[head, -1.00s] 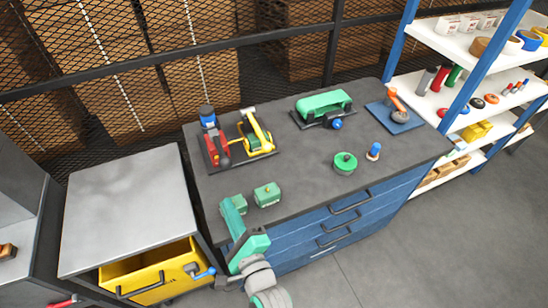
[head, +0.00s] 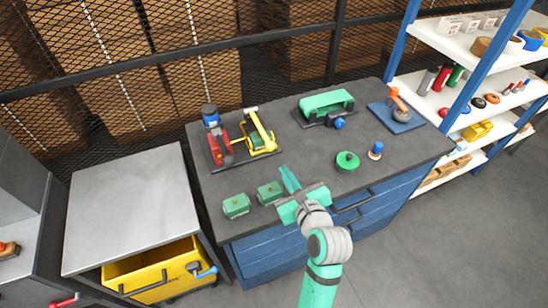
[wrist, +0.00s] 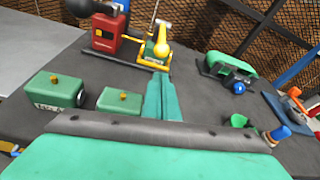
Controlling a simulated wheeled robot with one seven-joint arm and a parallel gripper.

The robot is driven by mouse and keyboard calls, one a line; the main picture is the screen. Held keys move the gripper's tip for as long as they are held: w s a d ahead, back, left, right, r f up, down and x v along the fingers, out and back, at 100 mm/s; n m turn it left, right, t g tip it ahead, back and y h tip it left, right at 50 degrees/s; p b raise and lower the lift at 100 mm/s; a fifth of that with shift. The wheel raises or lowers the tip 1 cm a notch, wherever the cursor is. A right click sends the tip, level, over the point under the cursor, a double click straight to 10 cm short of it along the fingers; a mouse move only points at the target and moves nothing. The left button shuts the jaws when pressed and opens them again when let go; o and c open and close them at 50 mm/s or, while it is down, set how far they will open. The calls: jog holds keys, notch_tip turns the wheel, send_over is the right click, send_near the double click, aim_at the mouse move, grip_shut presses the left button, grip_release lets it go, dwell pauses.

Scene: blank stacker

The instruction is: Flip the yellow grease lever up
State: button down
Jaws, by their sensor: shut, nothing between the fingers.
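The yellow device with the lever (head: 260,132) stands on a dark base plate at the back left of the workbench, beside a red unit (head: 218,143) with a blue top. In the wrist view the yellow device (wrist: 154,48) is beyond my fingertips, a little left of centre, and the red unit (wrist: 104,35) is left of it. Which part is the grease lever is too small to tell surely. My gripper (head: 287,176) is over the front of the bench, nearer than the device and apart from it. Its green fingers (wrist: 161,85) are together and empty.
Two green boxes (head: 236,206) (head: 270,193) sit left of my gripper. A green round knob (head: 346,162) and a blue-topped peg (head: 376,149) are to its right. A green machine (head: 325,106) and an orange tool (head: 398,105) stand behind. The bench middle is clear.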

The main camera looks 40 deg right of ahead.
jog(key=x, duration=1)
jog(key=shift+d, duration=0.1)
